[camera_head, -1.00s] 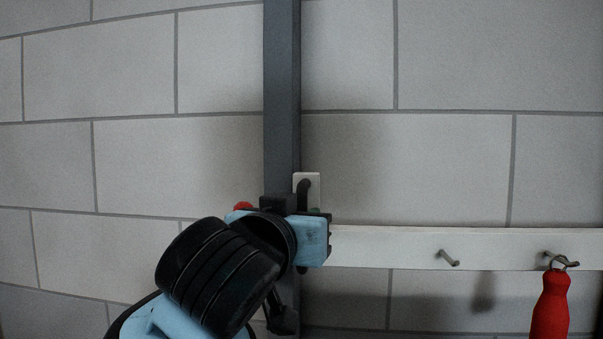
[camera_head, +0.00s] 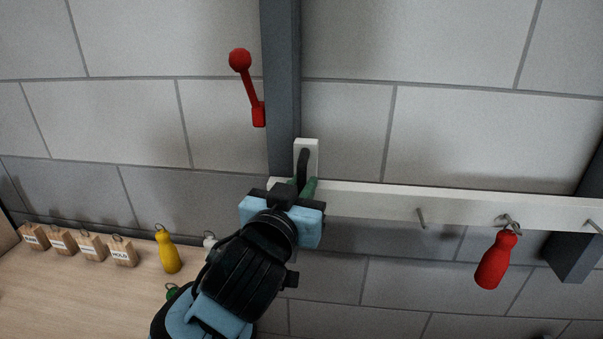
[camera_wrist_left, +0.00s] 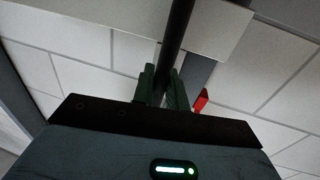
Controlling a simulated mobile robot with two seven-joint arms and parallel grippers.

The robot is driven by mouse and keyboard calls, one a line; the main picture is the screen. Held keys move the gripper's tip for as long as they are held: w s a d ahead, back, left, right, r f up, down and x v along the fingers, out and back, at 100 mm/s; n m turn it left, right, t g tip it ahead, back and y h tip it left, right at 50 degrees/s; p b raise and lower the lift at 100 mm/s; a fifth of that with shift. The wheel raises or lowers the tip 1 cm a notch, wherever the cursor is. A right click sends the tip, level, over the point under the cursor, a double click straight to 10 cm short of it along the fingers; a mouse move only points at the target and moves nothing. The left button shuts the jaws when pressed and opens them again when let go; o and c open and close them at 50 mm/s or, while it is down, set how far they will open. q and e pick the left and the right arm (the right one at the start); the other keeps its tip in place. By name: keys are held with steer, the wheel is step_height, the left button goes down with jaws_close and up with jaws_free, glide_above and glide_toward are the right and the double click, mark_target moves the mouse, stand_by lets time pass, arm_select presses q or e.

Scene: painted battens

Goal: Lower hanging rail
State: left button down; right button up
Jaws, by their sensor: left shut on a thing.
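The hanging rail (camera_head: 375,199) is a long white batten with metal hooks, lying across a dark grey upright post (camera_head: 282,90). A pale plate with a black handle (camera_head: 303,165) stands at its left end. My left gripper (camera_head: 305,188), with green fingers, is shut on the handle. In the left wrist view, the green fingers (camera_wrist_left: 163,88) stand on both sides of the dark handle bar (camera_wrist_left: 176,40). A red lever (camera_head: 250,88) with a ball knob is on the post's left side, above the rail. My right gripper is not in view.
A red bottle-shaped thing (camera_head: 495,262) hangs from a rail hook. A wooden surface (camera_head: 70,290) at lower left bears several labelled wooden blocks (camera_head: 90,244) with rings and a yellow bottle-shaped thing (camera_head: 167,252). A second dark post (camera_head: 575,258) stands at the right.

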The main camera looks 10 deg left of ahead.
arm_select(q)
steer(key=shift+f, duration=0.5)
steer(key=c, duration=1.5)
jaws_free()
steer(key=shift+r, duration=0.2)
steer(key=shift+s, duration=0.15)
steer(key=s, duration=0.2)
steer(key=s+a, duration=0.1)
steer(key=s, duration=0.4)
steer(key=shift+a, duration=0.25)
